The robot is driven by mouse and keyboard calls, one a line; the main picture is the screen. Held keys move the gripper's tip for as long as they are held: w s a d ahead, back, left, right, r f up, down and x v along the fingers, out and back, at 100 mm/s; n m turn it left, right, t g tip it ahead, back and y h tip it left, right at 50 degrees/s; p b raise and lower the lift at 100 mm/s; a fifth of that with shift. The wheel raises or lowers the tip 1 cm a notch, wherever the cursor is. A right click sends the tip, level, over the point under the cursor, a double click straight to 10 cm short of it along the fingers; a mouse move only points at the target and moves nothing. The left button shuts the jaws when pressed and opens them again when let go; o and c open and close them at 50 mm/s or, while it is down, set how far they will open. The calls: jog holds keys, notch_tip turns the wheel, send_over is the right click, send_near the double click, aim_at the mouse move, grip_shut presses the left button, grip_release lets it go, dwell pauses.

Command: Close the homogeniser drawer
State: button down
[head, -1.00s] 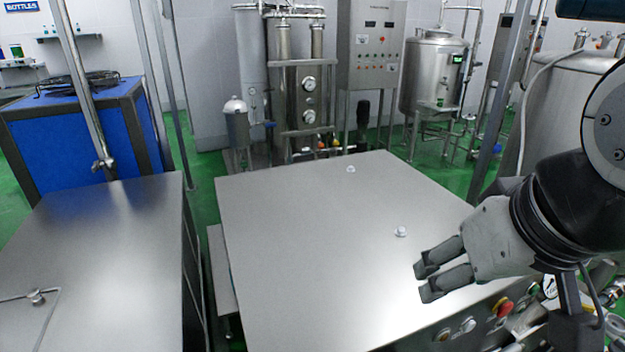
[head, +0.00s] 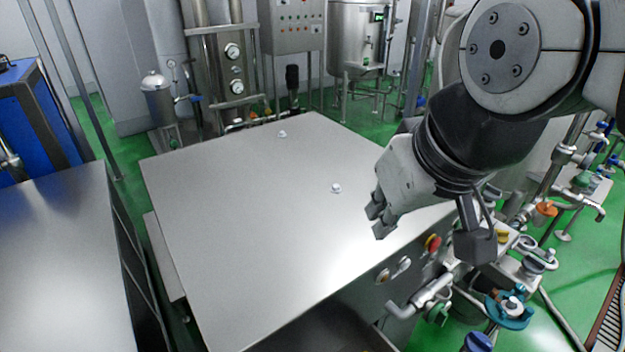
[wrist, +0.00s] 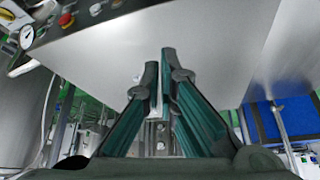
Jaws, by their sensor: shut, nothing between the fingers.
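The homogeniser (head: 250,220) is a large steel cabinet with a flat top in the middle of the head view. Its front face, with buttons, runs along the lower right. A dark, flat recessed surface (head: 325,332) shows below the front edge at the bottom of the picture. It may be the open drawer, but it is cut off by the frame. My gripper (head: 378,221) is shut and empty, above the top near its front right edge. In the wrist view my fingers (wrist: 165,62) are close together, with the steel top (wrist: 215,35) beyond them.
A red button (head: 433,243) and round fittings sit on the front face. Pipes and valves (head: 510,305) crowd the right side. Another steel cabinet (head: 65,260) stands at left across a narrow gap. Tanks and a control panel (head: 291,25) stand behind.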

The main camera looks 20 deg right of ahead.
jog(key=w+d+f+m+g+h, duration=0.1)
jog(key=w+d+f+m, duration=0.1)
jog(key=d+f+m, duration=0.4)
jog(key=w+d+f+m+g+h, duration=0.1)
jog(key=w+d+f+m, duration=0.2)
jog(key=d, duration=0.5)
jog(key=s+d+f+m+g, duration=0.1)
jog(key=s+d+f+m, duration=0.3)
jog(key=d+f, duration=0.25)
jog(key=s+d+f+m+g, duration=0.1)
jog(key=s+d+f+m, duration=0.2)
jog(key=d+f, duration=0.4)
jog(key=s+a+f+m+y+p, duration=0.1)
jog(key=s+a+f+m, duration=0.1)
jog(key=s+f+m, duration=0.6)
jog(key=s+a+f+m+y, duration=0.15)
jog(key=s+f+m, duration=0.25)
jog(key=s+f, duration=0.85)
jog(key=a+f+m+t, duration=0.1)
jog(key=a+f+m, duration=0.3)
jog(key=a+f, duration=0.15)
jog(key=w+a+f+b, duration=0.1)
jog(key=w+f+b, duration=0.4)
jog(key=f, duration=0.5)
jog(key=shift+w+a+f, duration=0.15)
jog(key=shift+w+a, duration=0.2)
jog(key=shift+w, duration=0.3)
